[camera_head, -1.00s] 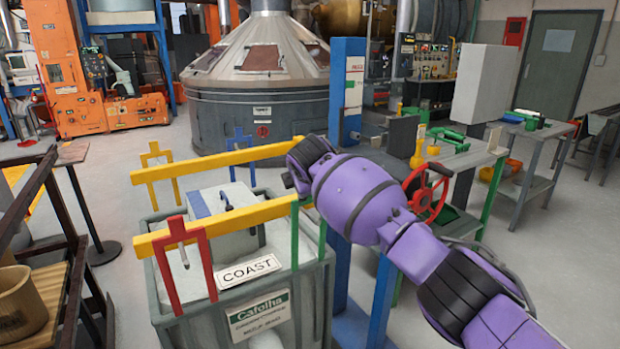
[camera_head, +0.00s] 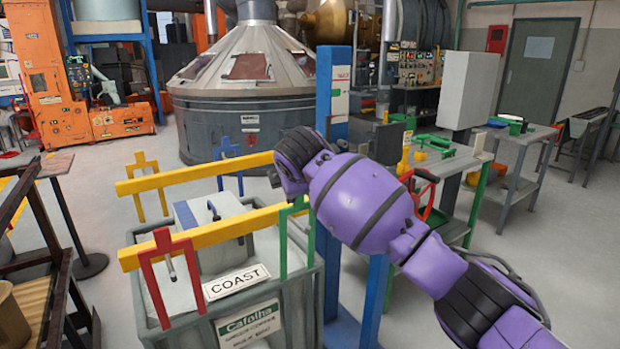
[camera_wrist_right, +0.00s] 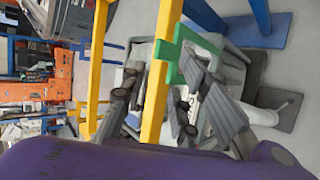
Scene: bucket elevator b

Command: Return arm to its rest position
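My right arm is purple and reaches in from the lower right in the head view. Its gripper (camera_wrist_right: 163,78) shows in the right wrist view with its two grey fingers apart. A yellow bar (camera_wrist_right: 158,100) and a green bracket (camera_wrist_right: 180,52) appear between or behind the fingers; I see no object clearly gripped. In the head view the fingers are mostly hidden behind the wrist, beside the bin's frame. My left arm and gripper are not in view.
A grey bin (camera_head: 293,309) with yellow bars (camera_head: 217,232), red bracket (camera_head: 172,262) and a COAST sign (camera_head: 236,281) stands close below the right arm. A blue post (camera_head: 325,110) rises just behind the wrist. A workbench (camera_head: 452,166) is behind the arm. Open floor lies at the lower right.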

